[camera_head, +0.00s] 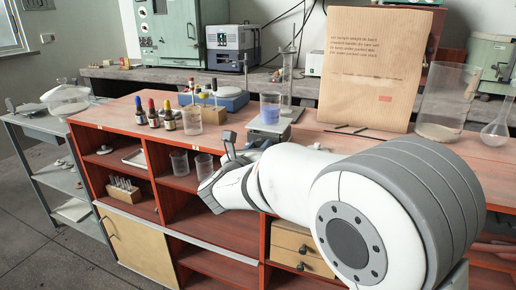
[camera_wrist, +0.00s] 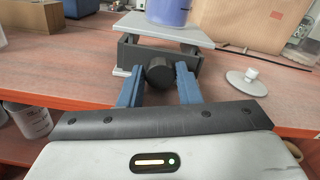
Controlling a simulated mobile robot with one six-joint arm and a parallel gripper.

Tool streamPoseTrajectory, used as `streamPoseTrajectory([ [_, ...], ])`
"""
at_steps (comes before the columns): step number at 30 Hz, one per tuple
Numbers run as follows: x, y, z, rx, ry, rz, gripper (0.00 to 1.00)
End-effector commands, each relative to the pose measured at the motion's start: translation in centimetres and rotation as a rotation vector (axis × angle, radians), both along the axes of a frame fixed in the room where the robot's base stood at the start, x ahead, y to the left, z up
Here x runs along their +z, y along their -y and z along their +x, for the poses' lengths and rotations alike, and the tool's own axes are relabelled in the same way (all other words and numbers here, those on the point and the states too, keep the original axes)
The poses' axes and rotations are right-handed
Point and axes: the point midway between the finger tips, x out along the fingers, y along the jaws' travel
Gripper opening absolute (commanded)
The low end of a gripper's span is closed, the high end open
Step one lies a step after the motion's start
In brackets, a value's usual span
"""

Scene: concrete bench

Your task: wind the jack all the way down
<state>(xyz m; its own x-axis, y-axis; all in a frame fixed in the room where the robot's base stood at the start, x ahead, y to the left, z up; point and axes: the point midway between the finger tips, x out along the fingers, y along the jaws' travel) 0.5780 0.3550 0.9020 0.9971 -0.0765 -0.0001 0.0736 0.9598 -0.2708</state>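The jack (camera_head: 268,137) stands near the front edge of the red-brown bench top, with a beaker of blue liquid (camera_head: 270,107) upright on its plate. In the wrist view the jack's light grey plate (camera_wrist: 150,30) sits above a dark frame (camera_wrist: 128,52), and the blue beaker (camera_wrist: 168,10) is cut off by the top edge. The jack's round black knob (camera_wrist: 159,73) faces me. My gripper (camera_wrist: 160,76) has its two blue fingers on either side of the knob, close against it. In the head view my arm hides the fingertips and knob.
A metal stand (camera_head: 287,88) is close behind the jack. A large paper bag (camera_head: 372,70) and a glass cylinder (camera_head: 443,98) stand to the right. Dropper bottles (camera_head: 155,117) and a blue stirrer (camera_head: 228,98) are left. A small white disc-based item (camera_wrist: 247,80) lies right of the knob.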

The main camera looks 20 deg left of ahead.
Motion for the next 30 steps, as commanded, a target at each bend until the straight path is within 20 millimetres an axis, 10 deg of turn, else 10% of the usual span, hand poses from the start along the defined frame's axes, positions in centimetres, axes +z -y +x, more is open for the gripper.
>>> streamPoseTrajectory([
  [14, 0.0, 0.0, -0.1, -0.001, 0.0, 0.001, 0.49],
  [30, 0.0, -0.5, -7.4, -0.001, -0.001, 0.001, 0.49],
])
